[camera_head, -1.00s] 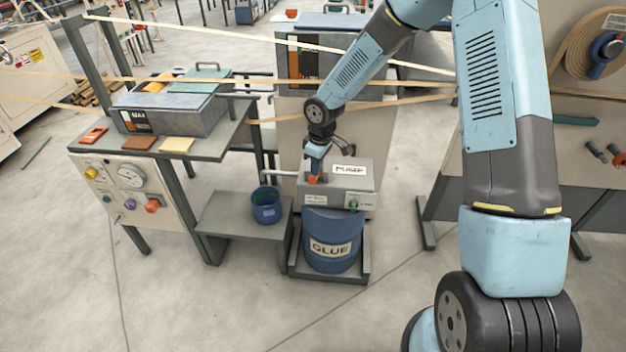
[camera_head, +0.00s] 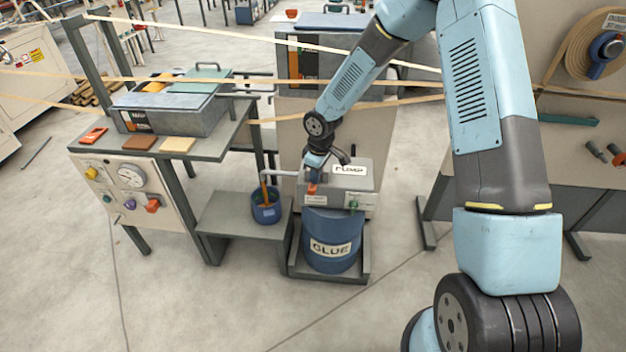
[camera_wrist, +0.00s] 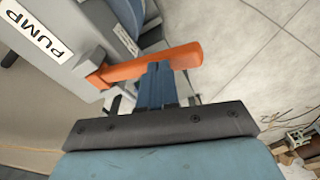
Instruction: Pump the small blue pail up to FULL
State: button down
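The small blue pail (camera_head: 266,213) stands upright on a low grey shelf. An orange-brown stream of glue (camera_head: 264,190) falls into it from the pump's spout (camera_head: 278,172). The level inside is too small to read. The grey box labelled PUMP (camera_head: 365,181) sits above the blue GLUE drum (camera_head: 333,257). My gripper (camera_head: 314,174) is at the pump's orange lever (camera_head: 312,189). In the wrist view, my gripper's blue fingers (camera_wrist: 157,80) are close together and touch or overlap the lever (camera_wrist: 150,66); no clear grasp around it shows.
A bench (camera_head: 222,146) with a grey box and coloured pads stands left, above a panel with a gauge (camera_head: 130,176). Tan strips (camera_head: 200,79) stretch across behind my arm. The floor in front is clear.

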jog(key=shift+f, duration=1.45)
jog(key=shift+d, duration=0.1)
jog(key=d, duration=0.1)
jog(key=s+d+r, duration=0.1)
jog(key=shift+d, duration=0.3)
jog(key=shift+r, duration=0.15)
notch_tip(320, 180, up, 13)
jog(key=d, duration=0.1)
jog(key=shift+s+d+r, duration=0.15)
jog(key=shift+s+r, duration=0.05)
jog(key=shift+s, duration=0.1)
